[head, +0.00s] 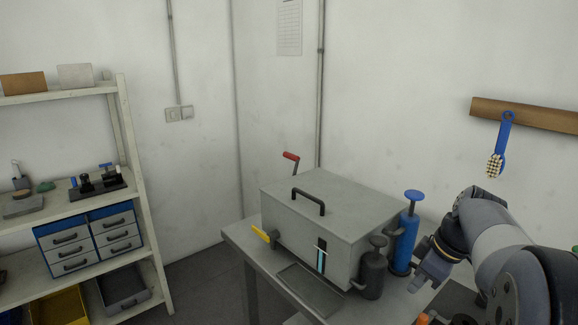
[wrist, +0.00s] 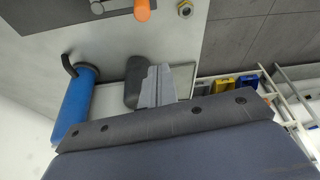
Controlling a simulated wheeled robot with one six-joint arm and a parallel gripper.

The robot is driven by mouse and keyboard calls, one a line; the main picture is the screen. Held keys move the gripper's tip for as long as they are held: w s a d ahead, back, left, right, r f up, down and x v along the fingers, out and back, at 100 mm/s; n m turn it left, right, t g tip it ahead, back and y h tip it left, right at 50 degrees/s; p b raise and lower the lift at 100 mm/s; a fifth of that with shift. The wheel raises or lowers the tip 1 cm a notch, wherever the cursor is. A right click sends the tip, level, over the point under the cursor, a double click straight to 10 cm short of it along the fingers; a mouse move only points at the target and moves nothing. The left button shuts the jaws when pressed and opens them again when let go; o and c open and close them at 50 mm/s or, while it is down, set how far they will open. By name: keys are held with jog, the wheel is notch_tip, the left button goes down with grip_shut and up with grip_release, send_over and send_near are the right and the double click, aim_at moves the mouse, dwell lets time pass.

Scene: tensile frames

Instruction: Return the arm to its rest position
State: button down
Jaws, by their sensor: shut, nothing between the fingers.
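My gripper (head: 422,284) is at the lower right of the head view, at the end of my bent grey arm. It is beside the blue cylinder and in front of the wall. In the wrist view its grey fingers (wrist: 158,84) are together, with nothing seen between them. My arm enters from the lower right corner of the head view.
A grey box with a black handle (head: 340,205) stands on a table (head: 237,236). A blue cylinder (head: 405,240) and a dark cylinder (head: 373,275) stand beside it, close to my gripper. A shelf (head: 135,180) is at left. A brush (head: 503,145) hangs at right.

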jog(key=x, duration=0.7)
jog(key=shift+w+d+f+m+t+h+p, duration=0.2)
jog(key=shift+w+d+m+h+p, duration=0.4)
jog(key=shift+m+p, duration=0.95)
jog(key=shift+w+d+f+m+t+h+p, duration=0.1)
jog(key=shift+w+d+m+t+h+p, duration=0.2)
jog(key=shift+w+m+p, duration=0.85)
jog(key=shift+w+d+f+m+t+h+p, duration=0.1)
jog(key=shift+w+d+m+h+p, duration=0.35)
jog(key=shift+m+p, duration=1.45)
jog(key=shift+s, duration=0.1)
jog(key=shift+f, duration=0.1)
